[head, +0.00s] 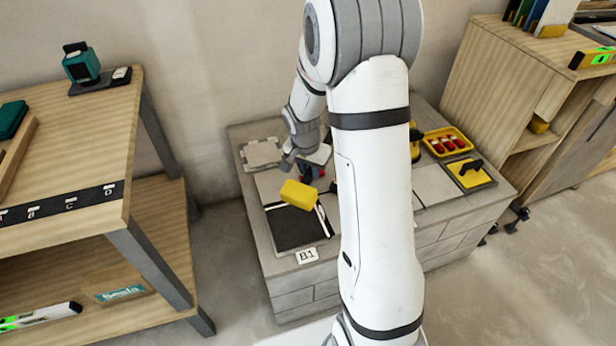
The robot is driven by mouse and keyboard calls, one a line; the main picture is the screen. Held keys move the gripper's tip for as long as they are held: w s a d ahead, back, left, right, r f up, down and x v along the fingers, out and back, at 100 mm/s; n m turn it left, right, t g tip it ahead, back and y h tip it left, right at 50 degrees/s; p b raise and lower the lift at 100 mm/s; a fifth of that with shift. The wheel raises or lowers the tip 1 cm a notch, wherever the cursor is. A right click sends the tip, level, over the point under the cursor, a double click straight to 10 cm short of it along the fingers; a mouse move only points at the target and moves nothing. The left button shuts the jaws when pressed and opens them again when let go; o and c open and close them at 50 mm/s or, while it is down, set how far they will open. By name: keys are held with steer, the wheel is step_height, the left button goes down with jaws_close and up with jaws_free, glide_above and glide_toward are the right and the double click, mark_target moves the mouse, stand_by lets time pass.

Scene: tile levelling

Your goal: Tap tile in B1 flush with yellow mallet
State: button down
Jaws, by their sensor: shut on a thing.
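The yellow mallet (298,194) shows as a yellow block-shaped head above the front left of the grey block-built bench. My gripper (313,172) is behind the head and is shut on the mallet; the handle is mostly hidden. A dark tile (296,232) lies at the bench's front left corner, just behind the white B1 label (307,255). The mallet head is over the tile's far edge; I cannot tell whether they touch. The tile's height against its neighbours is too small to judge.
My arm hides the middle of the bench (290,278). Wooden shelving (80,105) stands at left, a wooden cabinet (490,80) at right.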

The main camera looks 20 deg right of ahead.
steer(key=s+f+b, duration=0.1)
steer(key=f+b, duration=0.1)
steer(key=s+f+b, duration=0.1)
steer(key=f+b, duration=0.2)
steer(key=s+f+b, duration=0.1)
steer(key=f+b, duration=0.1)
steer(key=shift+s+f, duration=0.15)
steer(key=shift+f, duration=0.1)
steer(key=shift+r, duration=0.2)
step_height(320, 180, up, 4)
steer(key=p, duration=0.3)
steer(key=shift+r, duration=0.1)
step_height(320, 180, down, 5)
steer(key=b, duration=0.5)
step_height(320, 180, up, 5)
steer(key=p, duration=0.4)
steer(key=shift+r, duration=0.1)
